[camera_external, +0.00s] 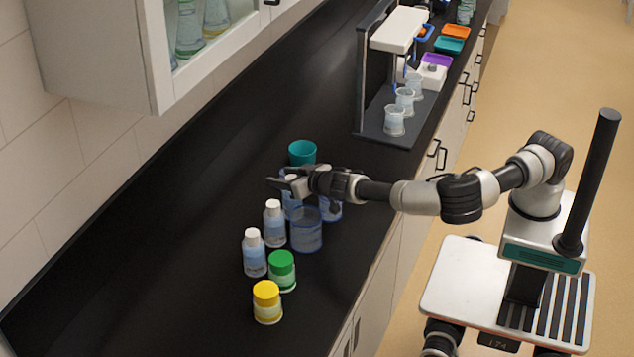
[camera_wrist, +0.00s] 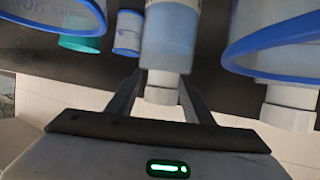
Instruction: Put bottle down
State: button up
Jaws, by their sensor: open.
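A bottle with a clear blue body and white cap (camera_wrist: 163,88) is between my gripper's fingers in the wrist view. In the external view its bluish body (camera_external: 290,205) is partly hidden by my gripper and seems to stand on the black counter (camera_external: 180,230). My gripper (camera_external: 280,184) is at the height of the bottle's top, with its fingers apart on either side of the cap; the fingers also show in the wrist view (camera_wrist: 160,98). Two similar white-capped bottles, a nearer one (camera_external: 254,254) and a farther one (camera_external: 274,224), stand in front of it.
Blue-rimmed beakers (camera_external: 306,233) (camera_external: 331,209) stand close to the bottles on the right. A green-capped jar (camera_external: 282,271) and a yellow-capped jar (camera_external: 267,302) stand nearer. A teal container (camera_external: 302,153) is just behind my gripper. The counter's left side is clear.

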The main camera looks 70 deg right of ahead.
jog(key=shift+s+a+r, duration=0.15)
jog(key=shift+s+a, duration=0.05)
jog(key=shift+s, duration=0.05)
jog(key=b+v, duration=0.1)
jog(key=v, duration=1)
jog(key=shift+s+r, duration=0.15)
jog(key=s+d+f+m+g+y, duration=0.3)
jog(key=s+d+g, duration=0.55)
jog(key=s, duration=0.25)
jog(key=s+d+r+n+y, duration=0.1)
jog(key=s+d+r+n, duration=0.2)
jog(key=s+r, duration=0.7)
jog(key=s+d+r+n+t+y, duration=0.1)
jog(key=s+d+r+n, duration=0.3)
jog(key=s+r, duration=0.7)
jog(key=shift+s+r+p, duration=0.25)
jog(key=shift+s+p, duration=0.1)
jog(key=shift+s, duration=0.75)
jog(key=shift+t, duration=0.25)
